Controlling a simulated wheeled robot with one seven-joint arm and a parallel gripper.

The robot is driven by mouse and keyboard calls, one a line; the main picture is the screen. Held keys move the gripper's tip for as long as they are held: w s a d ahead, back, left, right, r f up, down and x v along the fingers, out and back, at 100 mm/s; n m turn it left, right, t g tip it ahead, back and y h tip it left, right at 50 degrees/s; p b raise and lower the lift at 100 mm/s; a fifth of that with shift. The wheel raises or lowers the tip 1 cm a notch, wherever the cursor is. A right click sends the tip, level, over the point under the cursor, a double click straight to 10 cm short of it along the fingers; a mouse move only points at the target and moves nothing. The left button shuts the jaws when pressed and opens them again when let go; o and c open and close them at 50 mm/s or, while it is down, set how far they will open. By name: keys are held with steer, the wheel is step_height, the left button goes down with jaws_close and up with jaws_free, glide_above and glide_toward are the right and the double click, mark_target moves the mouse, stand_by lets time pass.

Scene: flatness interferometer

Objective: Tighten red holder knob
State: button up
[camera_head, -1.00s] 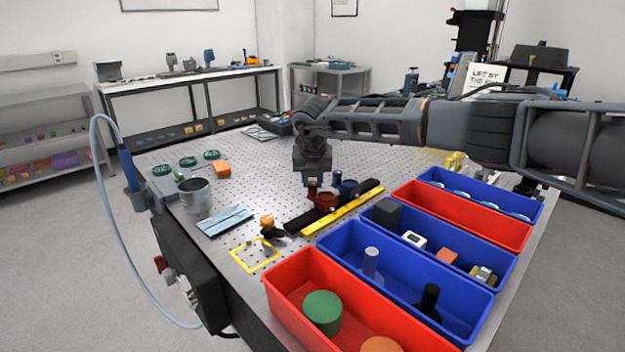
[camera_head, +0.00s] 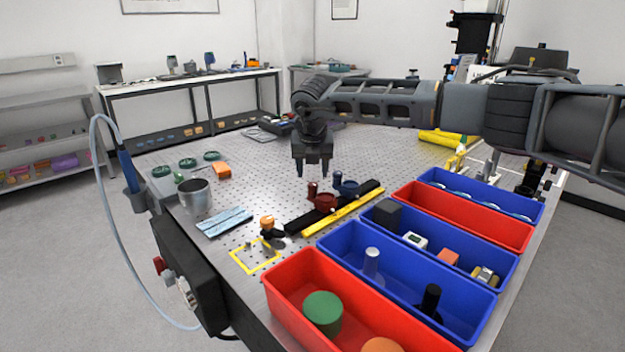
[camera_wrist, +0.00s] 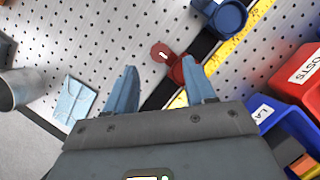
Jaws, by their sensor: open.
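The red holder (camera_head: 326,201) stands on the black rail (camera_head: 318,217) on the perforated table, with its dark red knob (camera_head: 312,187) standing up at its left. The holder (camera_wrist: 184,70) and the round knob (camera_wrist: 162,55) also show in the wrist view, just beyond my fingertips. A blue holder (camera_head: 347,188) stands on the same rail behind the red one. My gripper (camera_head: 312,174) is open and empty, pointing down above the knob and apart from it. Its two blue-grey fingers (camera_wrist: 158,80) are spread in the wrist view.
A yellow ruler (camera_head: 342,214) lies along the rail. Red and blue bins (camera_head: 285,290) line the right side of the table. A metal cup (camera_head: 196,203), light blue packets (camera_head: 225,221) and an orange block (camera_head: 222,170) sit to the left. The table behind the rail is mostly clear.

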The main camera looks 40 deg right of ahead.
steer(key=shift+v, duration=1.55)
steer(key=shift+a, duration=0.1)
